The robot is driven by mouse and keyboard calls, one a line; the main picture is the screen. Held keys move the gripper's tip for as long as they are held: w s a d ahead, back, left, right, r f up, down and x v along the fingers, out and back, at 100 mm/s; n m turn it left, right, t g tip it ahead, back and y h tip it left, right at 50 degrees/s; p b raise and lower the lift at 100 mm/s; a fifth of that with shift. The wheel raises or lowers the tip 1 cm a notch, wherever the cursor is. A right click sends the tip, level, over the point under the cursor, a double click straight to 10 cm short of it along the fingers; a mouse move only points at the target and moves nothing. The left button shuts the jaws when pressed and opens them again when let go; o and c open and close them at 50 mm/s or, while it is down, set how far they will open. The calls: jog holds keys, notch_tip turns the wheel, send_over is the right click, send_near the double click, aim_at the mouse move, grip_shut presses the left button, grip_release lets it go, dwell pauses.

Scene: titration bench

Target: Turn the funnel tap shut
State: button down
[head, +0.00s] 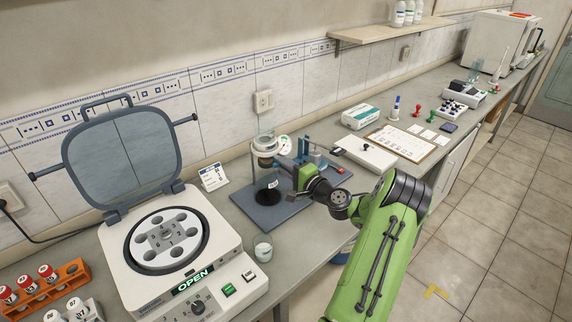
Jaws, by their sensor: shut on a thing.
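The funnel (265,145) is a clear glass vessel with a tan band, held upright on a stand above a dark blue-grey base (292,210). My gripper (279,163) reaches in from the right, just below and beside the funnel's lower part. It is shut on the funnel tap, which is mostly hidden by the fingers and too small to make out. The angle of the tap handle cannot be told. A dark round thing (267,193) with a small white label sits on the base below the funnel.
A centrifuge (222,238) with its lid raised stands at the left, its display reading OPEN. A small beaker (263,248) stands near the front edge. A white plate (365,152) and a clipboard (400,143) lie to the right. A label card (213,177) stands behind.

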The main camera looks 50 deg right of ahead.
jog(key=shift+f, duration=0.1)
dwell(0.3)
jog(key=c, duration=1.1)
grip_release()
jog(key=s, duration=0.5)
jog(key=s+a, duration=0.1)
jog(key=s, duration=0.4)
jog(key=s+b, duration=0.1)
jog(key=s, duration=0.4)
jog(key=shift+s+a, duration=0.35)
